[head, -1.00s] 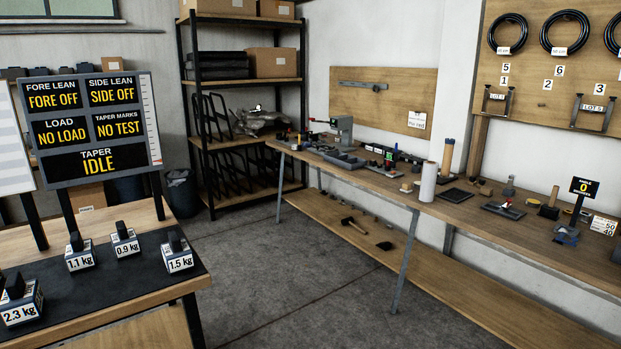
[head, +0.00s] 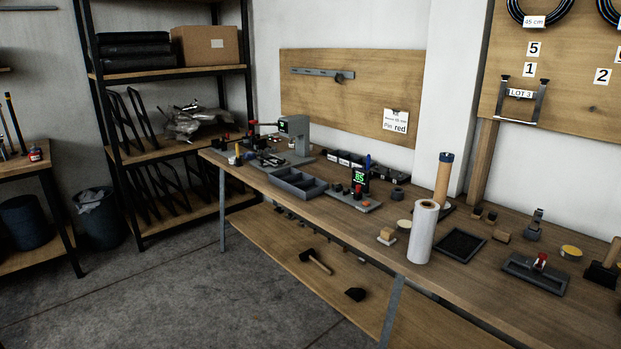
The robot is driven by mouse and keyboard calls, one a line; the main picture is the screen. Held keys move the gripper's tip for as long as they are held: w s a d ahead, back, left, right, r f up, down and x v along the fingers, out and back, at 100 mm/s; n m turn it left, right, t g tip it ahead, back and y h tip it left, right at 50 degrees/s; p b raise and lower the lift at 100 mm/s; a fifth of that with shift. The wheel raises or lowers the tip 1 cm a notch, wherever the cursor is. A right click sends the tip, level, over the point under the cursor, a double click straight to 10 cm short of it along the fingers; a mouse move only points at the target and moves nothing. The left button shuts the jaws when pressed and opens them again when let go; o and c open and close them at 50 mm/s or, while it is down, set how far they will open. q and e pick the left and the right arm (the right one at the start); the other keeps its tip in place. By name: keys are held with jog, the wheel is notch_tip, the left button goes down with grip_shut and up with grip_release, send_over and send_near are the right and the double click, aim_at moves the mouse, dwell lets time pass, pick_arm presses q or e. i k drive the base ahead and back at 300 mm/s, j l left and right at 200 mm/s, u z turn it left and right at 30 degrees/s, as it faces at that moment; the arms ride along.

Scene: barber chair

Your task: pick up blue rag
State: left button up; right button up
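No blue rag can be made out in the head view now. The long wooden workbench (head: 335,205) runs from the middle to the lower right, and its right end is cut off by the picture edge. Neither of my grippers is in view.
On the bench stand a white paper roll (head: 423,232), a grey divided tray (head: 297,184), a black mat (head: 461,246) and a grey fixture (head: 535,272) with a red part. A hammer (head: 316,261) lies on the lower shelf. The floor (head: 180,295) at left is clear. A black shelf rack (head: 136,150) stands behind.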

aim_at(250, 157)
jog(key=i+j+u, duration=0.15)
jog(key=i+u, duration=0.15)
jog(key=i, duration=0.25)
jog(key=i+u, duration=0.3)
jog(key=i, duration=0.25)
jog(key=i+l+u, duration=0.1)
jog(key=i+u, duration=0.25)
jog(key=i, duration=0.2)
jog(key=i+l+u, duration=0.3)
jog(key=i, duration=0.25)
jog(key=i+j, duration=0.15)
jog(key=i, duration=0.5)
jog(key=i+j, duration=0.15)
jog(key=i, duration=0.5)
jog(key=i+j, duration=0.15)
jog(key=i, duration=0.5)
jog(key=i+j+z, duration=0.45)
jog(key=z, duration=0.15)
jog(key=i+j+z, duration=0.5)
jog(key=j+z, duration=0.15)
jog(key=i+j+z, duration=0.1)
jog(key=j+z, duration=0.2)
jog(key=j, duration=0.15)
jog(key=i+j+z, duration=0.1)
jog(key=j+z, duration=0.2)
jog(key=j, duration=0.15)
